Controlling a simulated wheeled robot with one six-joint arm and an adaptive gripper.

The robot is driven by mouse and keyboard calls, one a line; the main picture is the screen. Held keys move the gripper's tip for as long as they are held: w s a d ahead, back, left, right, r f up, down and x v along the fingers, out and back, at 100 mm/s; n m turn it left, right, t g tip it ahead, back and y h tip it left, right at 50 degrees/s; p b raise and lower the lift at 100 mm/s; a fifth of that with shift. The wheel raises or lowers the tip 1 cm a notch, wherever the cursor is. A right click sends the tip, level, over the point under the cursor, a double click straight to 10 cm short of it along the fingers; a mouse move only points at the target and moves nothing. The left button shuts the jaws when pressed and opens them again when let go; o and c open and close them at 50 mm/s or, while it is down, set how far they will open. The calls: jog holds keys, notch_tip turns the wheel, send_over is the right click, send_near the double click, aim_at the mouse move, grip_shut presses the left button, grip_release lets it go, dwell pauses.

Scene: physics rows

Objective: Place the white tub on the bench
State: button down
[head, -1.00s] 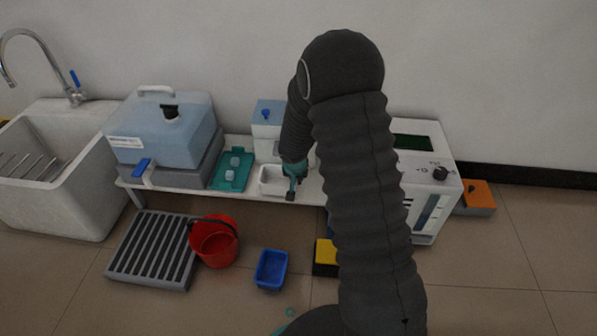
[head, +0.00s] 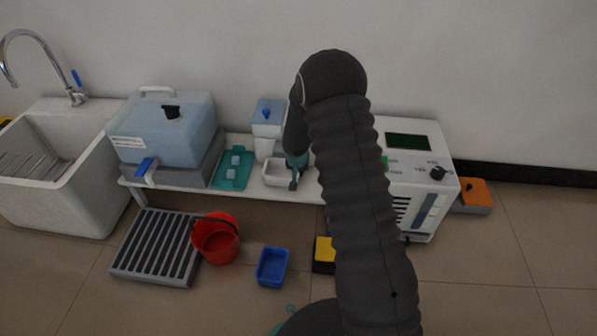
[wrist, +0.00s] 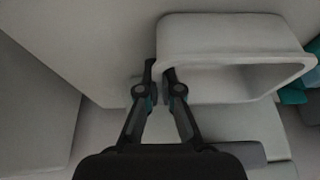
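The white tub (head: 271,181) is at the bench (head: 190,188), right of a teal tray. I cannot tell whether its base touches the bench top or is slightly above it. My gripper (head: 294,181) is at the tub's right end, pointing down. In the wrist view, the tub (wrist: 225,35) fills the upper right, its hollow inside partly showing. My gripper (wrist: 159,78) has its fingertips close together on the tub's near side wall, one on each side of it. The arm hides part of the bench to the right.
A teal tray (head: 243,183) with small light blocks lies left of the tub. A blue-lidded container (head: 267,130) stands behind it. A blue-grey tank (head: 165,135) stands at left, a white machine (head: 425,165) at right. A red bucket (head: 213,243) and a blue bin (head: 272,267) are on the floor.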

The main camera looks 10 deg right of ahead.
jog(key=shift+f, duration=0.15)
jog(key=c, duration=1.3)
grip_release()
